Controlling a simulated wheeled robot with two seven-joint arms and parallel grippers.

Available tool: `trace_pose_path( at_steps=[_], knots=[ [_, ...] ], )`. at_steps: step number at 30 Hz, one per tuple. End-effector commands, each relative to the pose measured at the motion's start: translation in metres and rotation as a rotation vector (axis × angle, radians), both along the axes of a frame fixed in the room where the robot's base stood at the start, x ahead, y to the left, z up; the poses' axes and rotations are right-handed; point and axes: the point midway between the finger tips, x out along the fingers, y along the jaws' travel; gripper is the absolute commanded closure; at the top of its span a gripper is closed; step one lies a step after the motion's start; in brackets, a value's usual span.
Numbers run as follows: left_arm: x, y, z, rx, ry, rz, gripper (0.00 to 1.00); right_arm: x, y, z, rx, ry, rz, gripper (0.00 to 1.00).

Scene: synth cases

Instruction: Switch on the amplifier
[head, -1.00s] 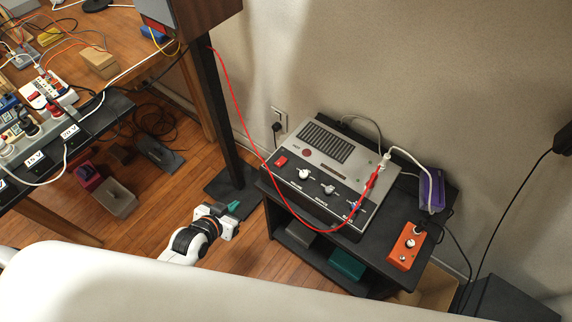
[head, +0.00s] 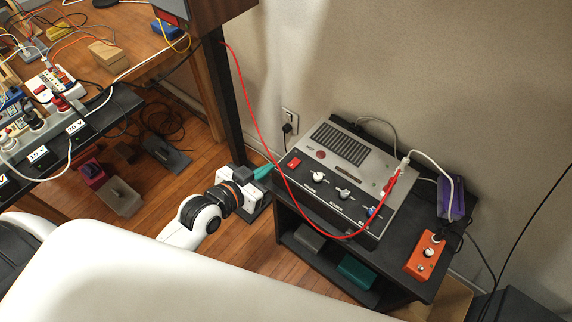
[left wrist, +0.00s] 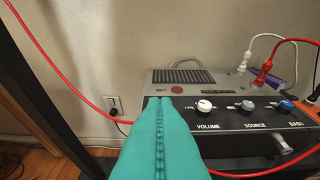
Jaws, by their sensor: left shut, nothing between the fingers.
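The amplifier (head: 372,146) is a grey and black box on a small black stand, with a red rocker switch (head: 294,162) at the left of its dark front panel and a round dark-red piece (head: 320,154) above it. It also shows in the left wrist view (left wrist: 222,88), where the rocker is hidden behind the fingers. My left gripper (head: 264,171) has teal fingers, shut and empty. Its tips are just left of the amplifier's front left corner, apart from the rocker. In the left wrist view the fingertips (left wrist: 160,101) overlap the panel left of the volume knob (left wrist: 204,105). My right gripper is not in view.
A red cable (head: 258,122) hangs past the gripper and across the amplifier's front. An orange box (head: 425,256) and a purple box (head: 451,200) sit at the stand's right. A black post (head: 224,105) stands to the left. A wall outlet (head: 289,120) holds a black plug.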

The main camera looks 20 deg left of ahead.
Motion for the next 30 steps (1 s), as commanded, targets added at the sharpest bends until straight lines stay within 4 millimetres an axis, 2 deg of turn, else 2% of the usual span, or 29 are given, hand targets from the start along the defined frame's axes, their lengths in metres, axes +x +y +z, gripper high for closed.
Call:
trace_pose_path(
  at_steps=[13,16,21,30],
  knots=[
    [0.08,-0.029,-0.032,-0.002,-0.001,-0.001,1.0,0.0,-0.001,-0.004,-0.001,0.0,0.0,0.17],
    [0.077,-0.028,-0.051,0.001,0.005,-0.001,1.0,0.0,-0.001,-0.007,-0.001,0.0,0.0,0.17],
    [0.075,-0.027,-0.068,0.002,0.003,-0.001,1.0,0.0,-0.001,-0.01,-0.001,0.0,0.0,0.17],
    [0.074,-0.027,-0.072,0.001,-0.001,-0.002,1.0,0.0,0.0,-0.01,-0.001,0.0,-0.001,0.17]
  ],
)
